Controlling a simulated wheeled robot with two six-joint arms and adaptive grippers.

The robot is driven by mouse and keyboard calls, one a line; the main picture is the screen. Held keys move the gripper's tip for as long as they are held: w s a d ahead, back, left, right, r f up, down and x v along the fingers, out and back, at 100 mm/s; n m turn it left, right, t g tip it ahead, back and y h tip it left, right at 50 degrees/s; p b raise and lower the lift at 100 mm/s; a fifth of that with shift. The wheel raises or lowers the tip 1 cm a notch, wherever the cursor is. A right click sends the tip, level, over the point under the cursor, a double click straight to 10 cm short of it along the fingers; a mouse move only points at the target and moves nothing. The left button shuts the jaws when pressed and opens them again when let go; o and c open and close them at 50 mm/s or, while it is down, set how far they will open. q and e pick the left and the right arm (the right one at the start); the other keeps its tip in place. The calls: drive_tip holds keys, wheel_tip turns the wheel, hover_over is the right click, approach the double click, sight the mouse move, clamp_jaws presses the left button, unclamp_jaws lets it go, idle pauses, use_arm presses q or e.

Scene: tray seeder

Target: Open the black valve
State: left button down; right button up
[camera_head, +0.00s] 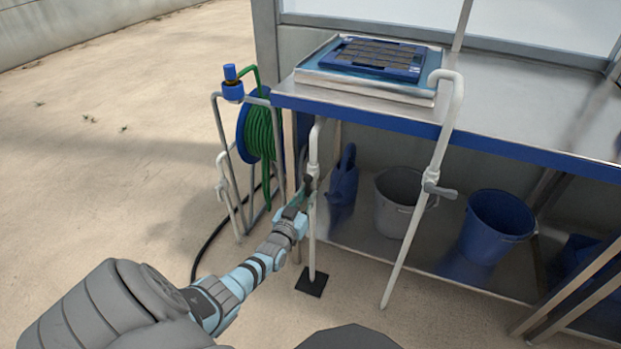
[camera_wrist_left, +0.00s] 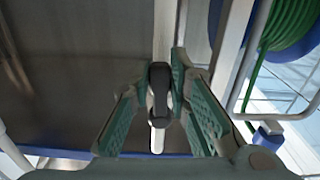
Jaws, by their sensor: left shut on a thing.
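The black valve handle (camera_head: 308,182) is on a thin white upright pipe (camera_head: 313,235) in front of the bench, partly hidden by my gripper. In the left wrist view the black handle (camera_wrist_left: 159,88) lies lengthwise between the two green fingers, with the white pipe behind it. My left gripper (camera_head: 302,194) is at the handle and shut on it. The fingers (camera_wrist_left: 159,105) reach along both sides of the handle. My right gripper is not in view.
A second white pipe with a grey valve (camera_head: 435,188) stands to the right. A green hose reel (camera_head: 258,135) stands close on the left. Behind are a blue watering can (camera_head: 343,183), a grey bucket (camera_head: 397,207) and a blue bucket (camera_head: 497,225). The bench (camera_head: 380,118) overhangs them.

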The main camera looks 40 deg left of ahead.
use_arm(q)
drive_tip(key=shift+a+r+m, duration=0.15)
drive_tip(key=shift+a+m, duration=0.05)
drive_tip(key=shift+m, duration=0.2)
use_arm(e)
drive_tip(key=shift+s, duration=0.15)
use_arm(q)
drive_tip(key=c, duration=1.5)
unclamp_jaws()
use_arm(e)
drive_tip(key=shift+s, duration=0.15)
use_arm(q)
drive_tip(key=v, duration=1.2)
